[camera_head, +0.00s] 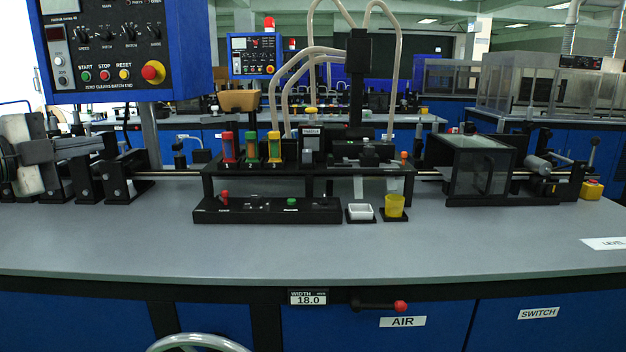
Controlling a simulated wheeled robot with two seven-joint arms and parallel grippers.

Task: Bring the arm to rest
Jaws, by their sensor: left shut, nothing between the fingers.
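My right gripper is not in view.
A blue control panel (191,50) hangs at upper left. A black rack (307,184) with coloured vials, a white tray (360,211) and a yellow cup (394,205) stands mid-bench. A clear-sided box (470,170) stands right. The front bench top is mostly clear.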

